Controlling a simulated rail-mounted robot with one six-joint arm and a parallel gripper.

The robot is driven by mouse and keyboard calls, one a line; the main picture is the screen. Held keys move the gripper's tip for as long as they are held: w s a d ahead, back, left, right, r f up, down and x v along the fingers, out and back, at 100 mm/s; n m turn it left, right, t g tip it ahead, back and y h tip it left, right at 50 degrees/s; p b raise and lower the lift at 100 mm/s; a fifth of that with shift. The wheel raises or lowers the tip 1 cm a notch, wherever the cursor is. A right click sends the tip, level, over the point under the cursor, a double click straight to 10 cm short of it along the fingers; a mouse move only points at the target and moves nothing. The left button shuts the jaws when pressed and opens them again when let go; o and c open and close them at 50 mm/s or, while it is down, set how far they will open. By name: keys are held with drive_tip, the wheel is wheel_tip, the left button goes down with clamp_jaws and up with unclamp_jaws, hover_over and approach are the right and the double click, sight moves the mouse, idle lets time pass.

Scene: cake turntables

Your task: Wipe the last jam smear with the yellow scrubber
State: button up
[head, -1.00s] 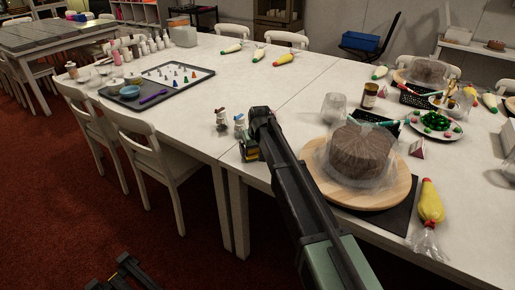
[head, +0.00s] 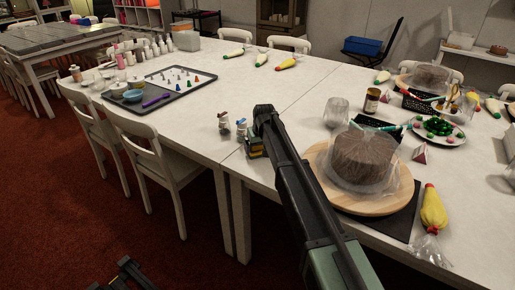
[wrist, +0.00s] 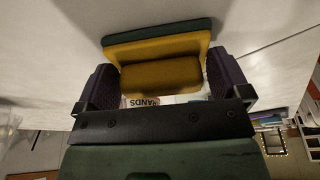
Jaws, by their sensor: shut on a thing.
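My gripper (wrist: 163,85) is shut on the yellow scrubber (wrist: 160,75), with one finger on each side of it. The scrubber is a yellow block with a dark green pad (wrist: 155,33) along its far face in the wrist view. In the head view the scrubber (head: 253,151) shows low at the table near its front edge, partly hidden by my gripper (head: 262,135). The pad is close to the white surface; I cannot tell whether it touches. No jam smear can be made out in either view; my arm hides part of the table.
Two small figure-like items (head: 232,126) stand just left of the gripper. A wrapped brown cake on a wooden turntable (head: 335,190) stands close to the right of my arm. A clear glass (head: 336,112) is behind it.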

sight(253, 154)
drive_tip(key=w+d, duration=0.1)
drive_tip(key=w, duration=0.2)
drive_tip(key=shift+d+f, duration=0.1)
drive_tip(key=shift+d, duration=0.25)
drive_tip(key=shift+s+a, duration=0.45)
drive_tip(key=shift+s, duration=0.4)
drive_tip(key=shift+s+a, duration=0.45)
drive_tip(key=shift+s, duration=0.35)
drive_tip(key=shift+s+a, duration=0.45)
drive_tip(key=shift+s, duration=0.4)
drive_tip(key=shift+s+a, duration=0.45)
drive_tip(key=shift+s, duration=0.35)
wheel_tip(253, 154, up, 9)
drive_tip(key=p, duration=0.8)
drive_tip(key=shift+p, duration=0.4)
